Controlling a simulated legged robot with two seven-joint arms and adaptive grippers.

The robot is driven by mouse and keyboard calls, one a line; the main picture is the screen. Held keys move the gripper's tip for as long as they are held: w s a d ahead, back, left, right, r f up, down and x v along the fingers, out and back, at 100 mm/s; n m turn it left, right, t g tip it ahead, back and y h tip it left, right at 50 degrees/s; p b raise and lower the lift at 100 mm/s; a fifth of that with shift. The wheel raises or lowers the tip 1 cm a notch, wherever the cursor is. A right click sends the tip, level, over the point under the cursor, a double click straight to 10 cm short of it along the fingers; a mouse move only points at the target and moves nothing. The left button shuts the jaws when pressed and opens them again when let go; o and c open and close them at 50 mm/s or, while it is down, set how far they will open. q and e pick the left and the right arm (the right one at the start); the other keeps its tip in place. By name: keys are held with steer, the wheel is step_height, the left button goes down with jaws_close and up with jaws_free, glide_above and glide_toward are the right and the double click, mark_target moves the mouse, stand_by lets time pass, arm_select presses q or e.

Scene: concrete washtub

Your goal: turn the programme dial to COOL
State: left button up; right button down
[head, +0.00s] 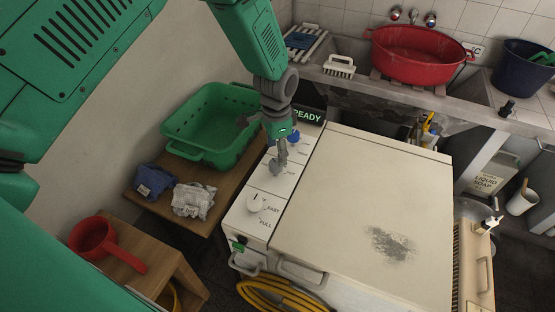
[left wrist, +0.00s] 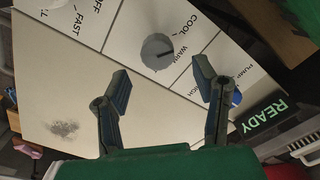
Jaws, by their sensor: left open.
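The programme dial (left wrist: 157,53) is a round grey knob on the white control panel (left wrist: 125,30) in the left wrist view. COOL and WARM are printed beside it; its dark pointer line appears to face WARM. In the head view the dial (head: 277,166) is partly hidden by my left gripper (head: 281,153). In the left wrist view my left gripper (left wrist: 162,78) is open and empty, its two fingers apart, with the dial between and beyond the tips. I cannot tell whether a finger touches it. My right gripper is not in view.
A white knob (head: 256,202) sits nearer on the panel, and a blue knob (head: 294,136) sits farther back. Beyond is a READY display (head: 308,115). The washer's flat lid (head: 350,190) is bare. A green basket (head: 208,118) and cloths (head: 193,200) stand left.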

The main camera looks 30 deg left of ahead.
arm_select(q)
step_height(320, 180, up, 7)
steer(key=shift+d, duration=0.2)
steer(key=shift+w, duration=0.1)
stand_by(0.4)
